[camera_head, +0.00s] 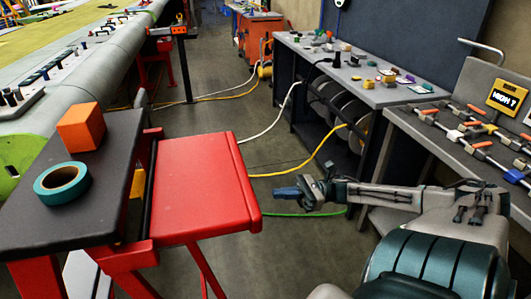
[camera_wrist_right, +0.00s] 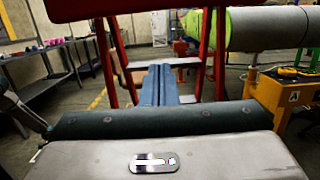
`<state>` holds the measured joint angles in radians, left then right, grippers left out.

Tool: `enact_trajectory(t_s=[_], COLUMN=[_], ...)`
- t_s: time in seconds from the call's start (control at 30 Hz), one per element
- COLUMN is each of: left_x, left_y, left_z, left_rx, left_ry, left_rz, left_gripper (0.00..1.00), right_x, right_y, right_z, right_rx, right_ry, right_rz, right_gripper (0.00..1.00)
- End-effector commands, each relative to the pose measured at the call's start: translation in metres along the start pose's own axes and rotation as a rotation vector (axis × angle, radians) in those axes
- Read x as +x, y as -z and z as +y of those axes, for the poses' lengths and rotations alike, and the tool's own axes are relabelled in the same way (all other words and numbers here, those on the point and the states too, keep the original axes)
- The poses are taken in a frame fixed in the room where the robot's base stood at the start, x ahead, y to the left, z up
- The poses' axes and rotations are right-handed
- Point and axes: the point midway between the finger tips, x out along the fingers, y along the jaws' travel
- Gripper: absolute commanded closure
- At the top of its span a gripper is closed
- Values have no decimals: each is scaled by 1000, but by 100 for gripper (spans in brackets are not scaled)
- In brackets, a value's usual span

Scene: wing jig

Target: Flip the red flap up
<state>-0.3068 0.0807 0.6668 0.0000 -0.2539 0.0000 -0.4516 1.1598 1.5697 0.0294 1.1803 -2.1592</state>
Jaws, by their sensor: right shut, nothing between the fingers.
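The red flap (camera_head: 200,185) sticks out about level from the right side of a black-topped work stand (camera_head: 115,160). A dark bar runs along the side where they meet. My right gripper (camera_head: 285,192) is shut and empty, just right of the flap's free edge and apart from it in the head view. In the right wrist view its blue fingers (camera_wrist_right: 160,75) are together and point at the red stand legs (camera_wrist_right: 112,60). A dark red edge, likely the flap (camera_wrist_right: 85,8), crosses the top of that view, above the fingers. My left gripper is not in view.
An orange block (camera_head: 81,127) and a roll of teal tape (camera_head: 62,183) sit on the black top. Grey benches with tools (camera_head: 375,92) stand at the right. Cables (camera_head: 300,168) cross the open floor between. A large wing (camera_head: 100,50) lies at the left.

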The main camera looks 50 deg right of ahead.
Motion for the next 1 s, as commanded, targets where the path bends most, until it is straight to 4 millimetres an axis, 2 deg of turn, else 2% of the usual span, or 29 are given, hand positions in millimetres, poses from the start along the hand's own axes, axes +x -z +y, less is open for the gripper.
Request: enact_trajectory(t_s=[0.1, 0.23, 0.87, 1.0], left_x=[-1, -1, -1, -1], left_y=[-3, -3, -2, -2], left_z=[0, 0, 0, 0], left_rx=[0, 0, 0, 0], left_ry=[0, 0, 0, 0], left_rz=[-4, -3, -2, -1], left_gripper=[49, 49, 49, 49], right_x=[-16, -24, -25, -33], right_y=[1, 2, 2, 15], right_z=[0, 0, 0, -7], right_rx=[1, 1, 0, 57], right_ry=[2, 0, 1, 63], right_rz=[2, 1, 1, 9], right_gripper=[100, 100, 100, 100])
